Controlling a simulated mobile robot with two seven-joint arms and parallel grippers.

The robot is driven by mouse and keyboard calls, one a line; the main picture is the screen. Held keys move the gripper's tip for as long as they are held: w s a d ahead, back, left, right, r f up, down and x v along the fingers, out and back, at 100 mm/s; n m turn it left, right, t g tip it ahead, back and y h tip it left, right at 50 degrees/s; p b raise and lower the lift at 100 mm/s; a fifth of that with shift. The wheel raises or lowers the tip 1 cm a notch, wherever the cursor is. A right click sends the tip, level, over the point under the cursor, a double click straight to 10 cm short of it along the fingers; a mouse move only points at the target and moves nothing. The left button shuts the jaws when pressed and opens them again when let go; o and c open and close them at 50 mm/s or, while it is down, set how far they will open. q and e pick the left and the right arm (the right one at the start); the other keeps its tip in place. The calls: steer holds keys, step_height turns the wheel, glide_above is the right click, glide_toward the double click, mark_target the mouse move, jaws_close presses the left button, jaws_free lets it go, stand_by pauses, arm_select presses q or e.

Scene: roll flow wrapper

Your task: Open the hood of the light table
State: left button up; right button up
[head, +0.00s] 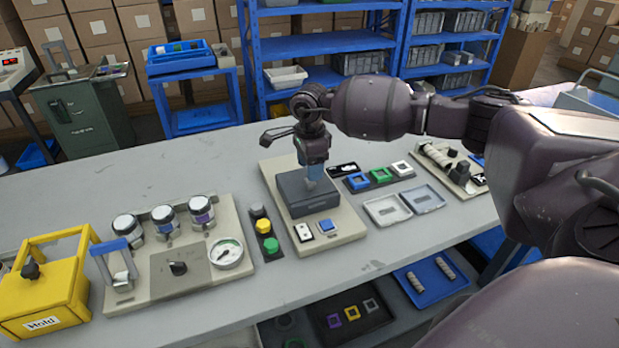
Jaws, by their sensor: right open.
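A dark grey box-like hood (297,193) sits on a beige base plate (346,219) in the middle of the table, and it looks closed. I take this unit to be the light table. My right gripper (313,186) comes in from the right and points down over the top of the hood. Its fingertips are at or just above the hood's lid; I cannot tell whether they touch it. The gripper is open, with nothing seen between its fingers. It covers part of the hood's rear. My left gripper is not in view.
A white switch (304,232) and a blue button (325,226) lie in front of the hood. Green and yellow buttons (264,225) stand left of it. Clear trays (387,209) and coloured frames (380,174) lie right. A gauge panel (155,288) and yellow box (45,298) are farther left.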

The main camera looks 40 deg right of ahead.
mark_target(306, 184)
steer(key=shift+f, duration=1.95)
jaws_close()
